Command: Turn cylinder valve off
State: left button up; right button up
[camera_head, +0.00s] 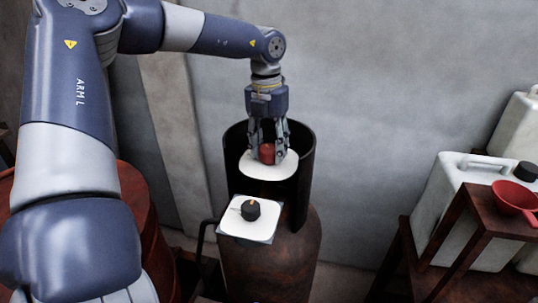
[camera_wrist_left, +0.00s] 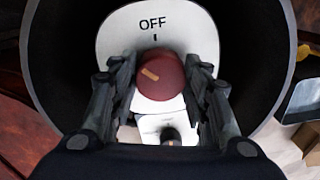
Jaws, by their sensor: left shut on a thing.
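The rusty brown gas cylinder (camera_head: 272,265) stands upright with a black open collar (camera_head: 303,165) around its top. Inside the collar is a white plate (camera_head: 262,172) with a round red valve knob (camera_head: 267,150). In the left wrist view the plate (camera_wrist_left: 118,38) reads "OFF" with a short tick below it. The red knob (camera_wrist_left: 163,82) has a pale slanted mark on its upper left part, not lined up with the tick. My left gripper (camera_head: 267,157) reaches down from above, shut on the red knob, one finger on each side (camera_wrist_left: 163,88). My right gripper is out of view.
A second white plate (camera_head: 236,226) with a black knob (camera_head: 250,211) sits in front of the collar. A rusty red drum (camera_head: 148,230) is at left. At right, a brown stand (camera_head: 462,225) holds a red bowl (camera_head: 514,198), near white canisters (camera_head: 447,190). A grey wall is behind.

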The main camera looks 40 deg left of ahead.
aim_at(268, 147)
pick_arm(q)
jog(key=m+b, duration=0.1)
jog(key=m, duration=0.3)
jog(key=shift+m, duration=0.3)
jog(key=m, duration=0.4)
jog(key=shift+w, duration=0.1)
dwell(0.4)
jog(key=o, duration=1.1)
jog(key=shift+c, duration=0.2)
jog(key=shift+r, duration=0.1)
notch_tip(268, 147, up, 12)
jog(key=shift+a, duration=0.2)
jog(key=shift+f, duration=0.2)
